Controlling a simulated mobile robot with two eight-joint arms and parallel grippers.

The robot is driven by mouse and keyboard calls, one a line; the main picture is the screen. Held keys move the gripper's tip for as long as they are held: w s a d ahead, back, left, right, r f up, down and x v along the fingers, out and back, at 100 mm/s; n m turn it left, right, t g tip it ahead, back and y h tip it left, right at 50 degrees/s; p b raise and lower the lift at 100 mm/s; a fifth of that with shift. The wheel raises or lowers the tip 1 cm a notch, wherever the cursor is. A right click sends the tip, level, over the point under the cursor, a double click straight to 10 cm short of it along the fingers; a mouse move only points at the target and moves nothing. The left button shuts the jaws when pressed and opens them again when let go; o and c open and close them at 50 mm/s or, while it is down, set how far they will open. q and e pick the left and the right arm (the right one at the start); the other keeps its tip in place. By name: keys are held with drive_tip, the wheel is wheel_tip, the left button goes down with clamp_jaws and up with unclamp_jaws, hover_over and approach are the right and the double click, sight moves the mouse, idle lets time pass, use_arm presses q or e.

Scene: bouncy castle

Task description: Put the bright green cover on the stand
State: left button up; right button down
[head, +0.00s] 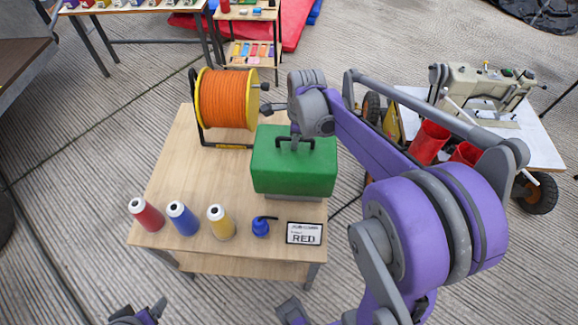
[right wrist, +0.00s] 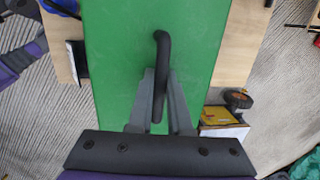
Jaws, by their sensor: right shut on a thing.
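The bright green cover (head: 292,172) is a box shape with a black handle on top, at the right side of the wooden table. My right gripper (head: 295,141) is above it, shut on the handle. In the right wrist view the black handle (right wrist: 160,50) runs between the two grey fingers (right wrist: 162,85), with the green top (right wrist: 115,70) beneath. I cannot tell whether the cover rests on something or hangs just above the table. No stand is clearly identifiable; one may be hidden. My left gripper (head: 140,314) is partly cut off at the bottom edge; its opening is unclear.
A sewing-machine table (head: 535,140) stands at right.

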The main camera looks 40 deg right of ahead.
wheel_tip(320, 180, down, 3)
drive_tip(key=shift+s+f, duration=0.1)
drive_tip(key=shift+s, duration=0.05)
drive_tip(key=shift+f+b, duration=0.4)
drive_tip(key=shift+f, duration=2)
drive_tip(key=c, duration=0.8)
unclamp_jaws()
drive_tip(key=shift+c, duration=0.2)
